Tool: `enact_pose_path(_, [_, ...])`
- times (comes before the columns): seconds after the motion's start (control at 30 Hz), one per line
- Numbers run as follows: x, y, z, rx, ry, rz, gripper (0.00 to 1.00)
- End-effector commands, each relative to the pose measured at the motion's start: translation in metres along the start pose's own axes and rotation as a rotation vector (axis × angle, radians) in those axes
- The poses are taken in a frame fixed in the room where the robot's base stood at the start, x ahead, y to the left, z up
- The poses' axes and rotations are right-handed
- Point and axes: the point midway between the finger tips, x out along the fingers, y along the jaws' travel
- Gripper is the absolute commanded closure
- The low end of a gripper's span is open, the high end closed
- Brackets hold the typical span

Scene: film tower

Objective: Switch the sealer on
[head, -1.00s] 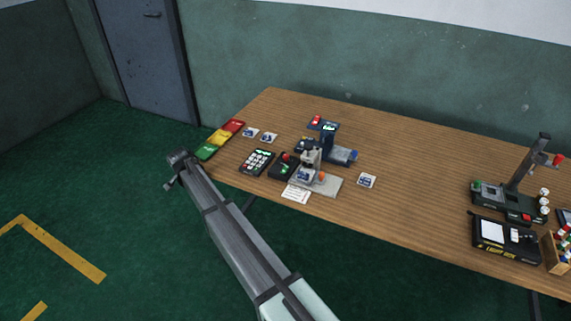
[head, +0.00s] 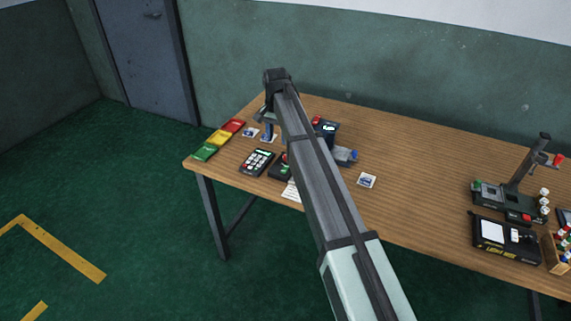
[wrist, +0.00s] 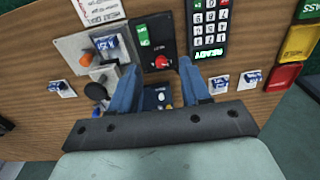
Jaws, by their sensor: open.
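No label I can read names the sealer, so I cannot tell which device it is. A black control box (wrist: 160,35) with a green-labelled part (wrist: 142,34) and a red knob (wrist: 163,62) shows in the wrist view, just beyond my fingers. In the head view the box (head: 279,172) is partly hidden by my arm. My gripper (wrist: 158,76) is open and empty, its two blue fingers apart on either side of the red knob in the picture. In the head view my gripper (head: 267,134) hangs over the table's left part. I see no contact.
A keypad (head: 257,162) stands beside the box. Green, yellow and red trays (head: 219,138) line the left edge. A grey press (wrist: 90,52) and a blue device (wrist: 155,98) stand close by. A black stand (head: 505,198) and light box (head: 505,238) are far right.

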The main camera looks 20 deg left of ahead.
Motion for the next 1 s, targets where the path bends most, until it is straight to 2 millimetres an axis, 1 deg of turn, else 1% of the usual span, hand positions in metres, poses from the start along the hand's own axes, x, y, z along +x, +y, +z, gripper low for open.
enact_pose_path(0.03, [-0.006,0.012,-0.003,0.001,-0.017,0.004,0.53])
enact_pose_path(0.1, [-0.012,0.022,-0.004,-0.004,-0.034,0.01,0.53])
enact_pose_path(0.17, [-0.014,0.026,-0.005,-0.007,-0.043,0.012,0.53])
enact_pose_path(0.27, [-0.011,0.029,-0.005,-0.008,-0.049,0.014,0.53])
enact_pose_path(0.37, [0.0,0.029,-0.004,-0.008,-0.05,0.015,0.53])
enact_pose_path(0.47, [0.015,0.03,-0.003,-0.008,-0.049,0.015,0.53])
enact_pose_path(0.8, [0.075,0.03,0.0,-0.008,-0.048,0.015,0.53])
enact_pose_path(1.0, [0.103,0.03,0.001,-0.008,-0.047,0.014,0.53])
